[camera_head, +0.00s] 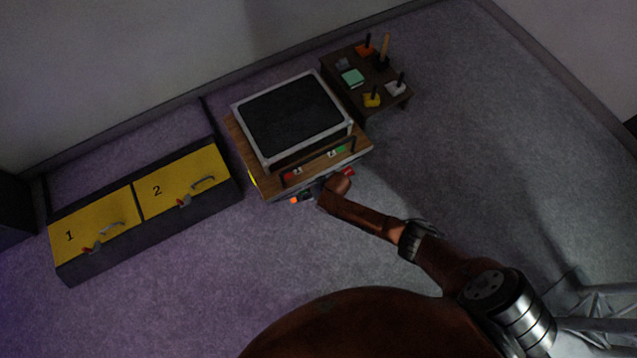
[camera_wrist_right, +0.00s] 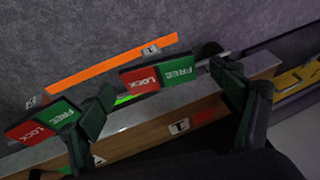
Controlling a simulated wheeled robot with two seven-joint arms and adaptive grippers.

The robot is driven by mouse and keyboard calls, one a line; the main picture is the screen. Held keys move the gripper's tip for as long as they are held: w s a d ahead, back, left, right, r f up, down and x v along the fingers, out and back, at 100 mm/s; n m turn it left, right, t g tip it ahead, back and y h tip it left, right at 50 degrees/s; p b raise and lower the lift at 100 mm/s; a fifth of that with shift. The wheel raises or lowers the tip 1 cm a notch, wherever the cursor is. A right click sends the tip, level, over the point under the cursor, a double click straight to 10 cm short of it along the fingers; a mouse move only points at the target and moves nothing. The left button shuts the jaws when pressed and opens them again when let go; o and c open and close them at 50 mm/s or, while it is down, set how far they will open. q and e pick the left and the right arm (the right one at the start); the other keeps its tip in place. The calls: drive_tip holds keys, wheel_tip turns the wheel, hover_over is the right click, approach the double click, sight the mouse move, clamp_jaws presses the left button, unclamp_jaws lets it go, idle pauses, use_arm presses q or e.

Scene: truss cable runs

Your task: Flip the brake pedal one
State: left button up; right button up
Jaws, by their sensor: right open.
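Two red and green rocker pedals marked LOCK and FREE show in the right wrist view along the cart's lower edge. The upper middle pedal (camera_wrist_right: 160,77) has tags marked with a single stroke by it, so it looks like brake pedal one. The other pedal (camera_wrist_right: 45,122) is at the left, partly covered by a finger. My right gripper (camera_wrist_right: 165,85) is open, its fingers spread on either side of the middle pedal; I cannot tell whether they touch it. In the head view my right gripper (camera_head: 328,190) is at the cart's (camera_head: 262,184) front edge and hides most of the pedals. My left gripper is not in view.
An orange strip (camera_wrist_right: 110,65) lies beyond the pedals. A dark screen-like panel (camera_head: 292,114) sits on the cart. A small table (camera_head: 372,107) with coloured handled pieces stands behind right. A yellow-fronted drawer unit (camera_head: 140,212) is at left.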

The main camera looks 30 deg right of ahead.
drive_tip(key=v, duration=1.1)
drive_tip(key=shift+f, duration=0.1)
